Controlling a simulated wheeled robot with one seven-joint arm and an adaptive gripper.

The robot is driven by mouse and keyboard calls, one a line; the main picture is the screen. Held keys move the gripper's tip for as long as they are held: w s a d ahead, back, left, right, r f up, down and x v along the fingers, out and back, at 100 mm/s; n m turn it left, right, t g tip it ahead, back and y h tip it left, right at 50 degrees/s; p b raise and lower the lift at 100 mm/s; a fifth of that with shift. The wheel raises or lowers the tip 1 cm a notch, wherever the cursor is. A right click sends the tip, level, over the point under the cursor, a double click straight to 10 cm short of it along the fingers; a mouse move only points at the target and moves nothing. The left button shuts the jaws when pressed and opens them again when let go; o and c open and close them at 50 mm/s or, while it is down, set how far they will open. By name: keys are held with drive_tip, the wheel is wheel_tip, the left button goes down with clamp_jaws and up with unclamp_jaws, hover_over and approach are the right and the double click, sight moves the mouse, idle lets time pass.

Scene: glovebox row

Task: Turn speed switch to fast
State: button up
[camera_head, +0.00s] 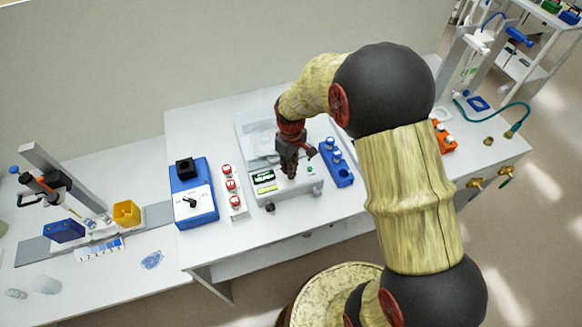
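A blue box-shaped device (194,175) with a black block on top stands on the white bench. Its white sloped front carries a black switch knob (189,202) and marks too small to read. A white instrument (301,183) with a lit green display stands to its right. My gripper (288,170) hangs from the arm, pointing down over the rear of the white instrument, well right of the blue device. I cannot tell whether it touches the instrument or whether its fingers are apart. No object shows in it. It hides part of the instrument's top.
A white rack of red-capped vials (231,185) stands between the two devices. A blue rack with white-capped vials (339,163) is right of the instrument. A yellow container (126,213) and a blue block (64,231) are at left. The bench front near the blue device looks clear.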

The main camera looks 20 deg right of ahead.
clamp_jaws()
drive_tip(key=shift+m, duration=0.3)
drive_tip(key=shift+m+p, duration=0.3)
drive_tip(key=shift+m, duration=2.3)
drive_tip(key=shift+o, duration=2.3)
unclamp_jaws()
drive_tip(key=shift+r, duration=0.1)
wheel_tip(320, 180, up, 12)
